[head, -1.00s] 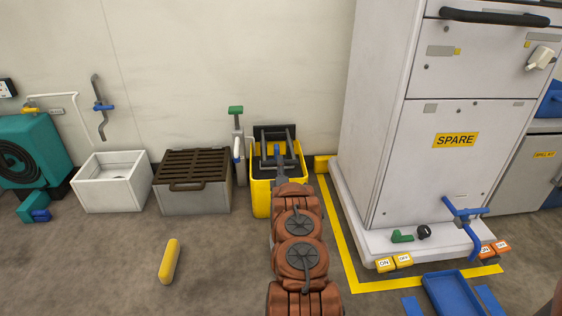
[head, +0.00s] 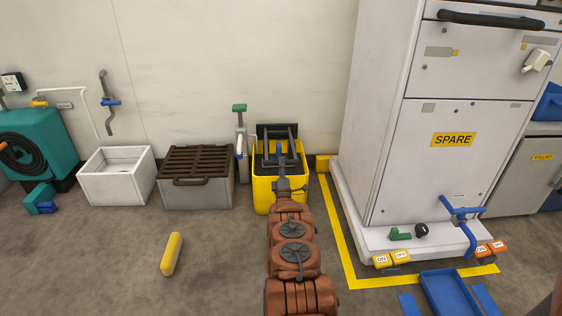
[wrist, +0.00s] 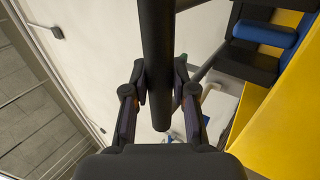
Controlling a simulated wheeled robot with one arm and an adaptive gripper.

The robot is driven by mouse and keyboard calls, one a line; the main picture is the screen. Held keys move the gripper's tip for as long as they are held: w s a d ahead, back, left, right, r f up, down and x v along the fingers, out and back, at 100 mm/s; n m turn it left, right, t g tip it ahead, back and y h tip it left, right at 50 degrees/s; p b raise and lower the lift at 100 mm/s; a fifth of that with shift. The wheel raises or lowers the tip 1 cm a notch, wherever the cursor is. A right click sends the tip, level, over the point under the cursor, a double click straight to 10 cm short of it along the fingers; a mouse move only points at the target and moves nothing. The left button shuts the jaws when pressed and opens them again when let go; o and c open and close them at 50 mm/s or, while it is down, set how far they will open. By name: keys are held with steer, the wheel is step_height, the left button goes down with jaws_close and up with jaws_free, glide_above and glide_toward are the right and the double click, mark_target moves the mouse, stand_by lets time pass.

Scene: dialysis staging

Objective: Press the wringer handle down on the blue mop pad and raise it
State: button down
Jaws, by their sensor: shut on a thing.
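The yellow wringer bucket (head: 264,193) stands on the floor against the wall, with the dark wringer (head: 271,131) at its top. My gripper (head: 288,188) is at the bucket's front right side. In the wrist view, my gripper (wrist: 158,88) is shut on the dark bar of the wringer handle (wrist: 156,35), with one finger on each side. A rounded blue piece (wrist: 262,32), which looks like the mop pad, lies in the dark wringer beside the yellow bucket wall (wrist: 285,120). In the head view my arm hides part of the bucket front.
A grated box (head: 196,192) and a white basin (head: 117,188) stand left of the bucket. The white SPARE machine (head: 440,175) stands right, inside yellow floor tape. A yellow bar (head: 171,254) lies on open floor at front left.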

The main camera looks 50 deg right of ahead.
step_height(320, 180, down, 3)
steer(key=shift+a+f+g+y, duration=0.15)
steer(key=shift+f+g+y, duration=0.05)
steer(key=shift+g+y, duration=0.1)
steer(key=c, duration=1.2)
jaws_free()
steer(key=shift+f, duration=0.25)
steer(key=o, duration=0.4)
steer(key=shift+d+f, duration=0.3)
steer(key=shift+f, duration=0.2)
steer(key=shift+c, duration=0.2)
steer(key=shift+o, duration=0.2)
steer(key=shift+a+r, duration=0.1)
steer(key=shift+r, duration=0.35)
steer(key=shift+w+r, duration=0.1)
steer(key=shift+r, duration=0.65)
steer(key=shift+c, duration=0.6)
steer(key=shift+r, duration=0.1)
steer(key=v, duration=0.7)
steer(key=shift+a+f, duration=0.25)
steer(key=shift+f, duration=0.1)
